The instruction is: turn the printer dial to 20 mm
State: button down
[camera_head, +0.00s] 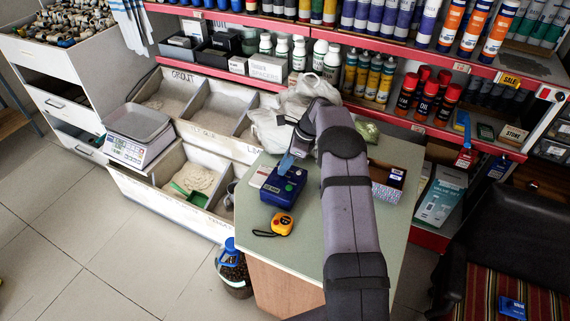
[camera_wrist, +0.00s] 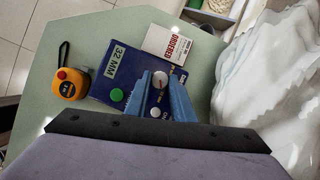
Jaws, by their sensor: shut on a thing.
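The blue label printer (camera_head: 280,190) sits on the green counter. In the wrist view the printer (camera_wrist: 102,88) bears the text "32 MM" and a green button (camera_wrist: 117,95). Its round pale dial (camera_wrist: 160,80) has a reddish pointer mark and lies between my blue fingertips. My gripper (camera_wrist: 159,82) is shut on the dial from both sides; in the head view my gripper (camera_head: 287,164) reaches down to the printer's top. A second small knob (camera_wrist: 155,112) shows between the fingers. The dial's scale is too small to read and partly hidden by the fingers.
A yellow tape measure (camera_head: 283,224) lies in front of the printer. A white card (camera_wrist: 167,43) lies beside it. White plastic bags (camera_head: 272,128) are bunched behind, close to my gripper. A small box (camera_head: 386,186) stands to the right of my arm. The counter's front (camera_head: 285,255) is clear.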

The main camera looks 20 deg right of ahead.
jog(key=shift+w+d+n+g+b, duration=0.1)
jog(key=shift+n+g+b, duration=0.4)
jog(key=shift+n, duration=1)
jog(key=c, duration=1.5)
grip_release()
jog(key=shift+c, duration=0.2)
jog(key=v, duration=0.7)
jog(key=shift+d+b, duration=0.2)
jog(key=shift+b, duration=0.2)
jog(key=shift+r, duration=0.1)
